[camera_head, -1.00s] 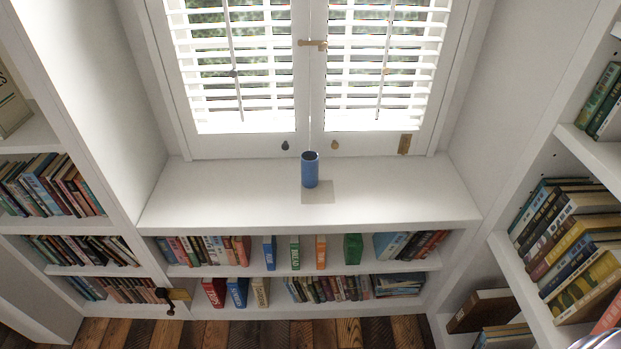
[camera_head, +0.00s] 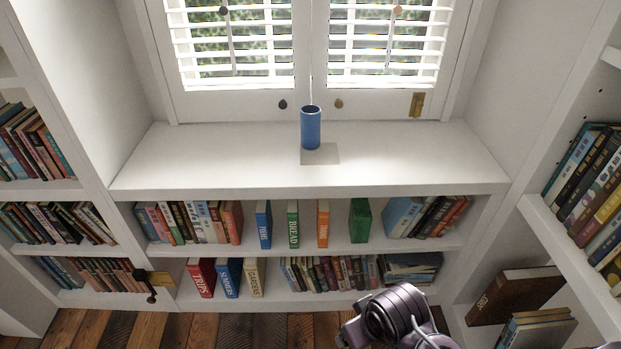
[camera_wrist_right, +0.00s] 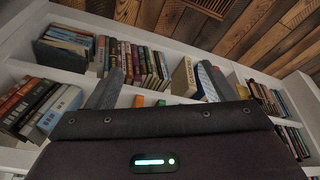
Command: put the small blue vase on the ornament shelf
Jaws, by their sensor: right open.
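The small blue vase (camera_head: 311,130) stands upright on the white window ledge (camera_head: 210,160), in front of the shutters. Its base overlaps the back left of a pale grey square patch (camera_head: 325,156). No gripper touches it. My right gripper (camera_wrist_right: 160,66) is open and empty in the right wrist view, its two grey fingers apart and facing the bookshelves. The vase does not show in that view. In the head view only a dark purple part of my right arm shows at the bottom, well below the vase. My left gripper is out of view. I cannot tell which board is the ornament shelf.
Two rows of books, including a green book (camera_head: 360,221), stand under the ledge. Bookcases line both sides; the right one (camera_head: 560,225) juts forward. The ledge is clear around the vase.

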